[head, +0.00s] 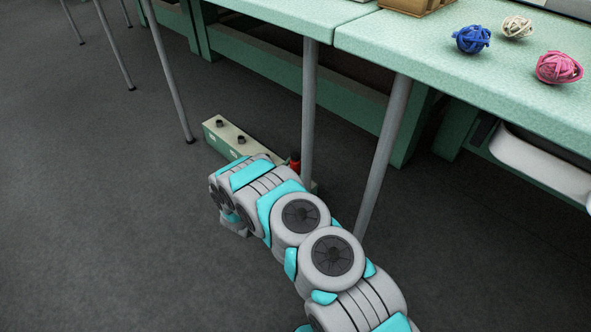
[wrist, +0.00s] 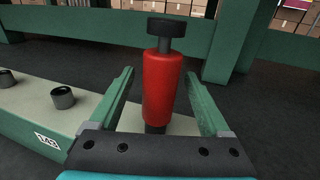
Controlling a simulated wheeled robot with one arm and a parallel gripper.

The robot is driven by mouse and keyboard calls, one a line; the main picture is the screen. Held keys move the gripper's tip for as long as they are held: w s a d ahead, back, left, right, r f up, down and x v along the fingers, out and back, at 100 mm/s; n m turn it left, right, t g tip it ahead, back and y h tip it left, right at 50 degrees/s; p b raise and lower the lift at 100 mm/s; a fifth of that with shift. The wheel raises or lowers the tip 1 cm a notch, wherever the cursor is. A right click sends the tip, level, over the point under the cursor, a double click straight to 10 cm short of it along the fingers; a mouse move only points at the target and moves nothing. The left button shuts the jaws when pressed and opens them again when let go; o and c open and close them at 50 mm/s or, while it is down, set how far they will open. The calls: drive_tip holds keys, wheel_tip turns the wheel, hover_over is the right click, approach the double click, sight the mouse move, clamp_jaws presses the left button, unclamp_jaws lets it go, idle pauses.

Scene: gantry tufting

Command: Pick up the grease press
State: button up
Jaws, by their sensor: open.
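The grease press is a red cylinder with a black knob on top. In the wrist view the grease press (wrist: 162,90) stands upright between the two fingers of my gripper (wrist: 160,95). The fingers are open, with a gap on each side of the red body. Its lower end is partly hidden behind the gripper's palm. In the head view a small part of the grease press (head: 295,161) shows past my arm, near a table leg. My gripper is hidden behind my arm there.
A long low green box with a pale top (head: 226,135) and black knobs lies on the floor below the tables. Thin table legs (head: 309,110) stand close by. Floor at left is clear.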

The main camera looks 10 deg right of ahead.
drive_tip(key=shift+x, duration=1.55)
clamp_jaws()
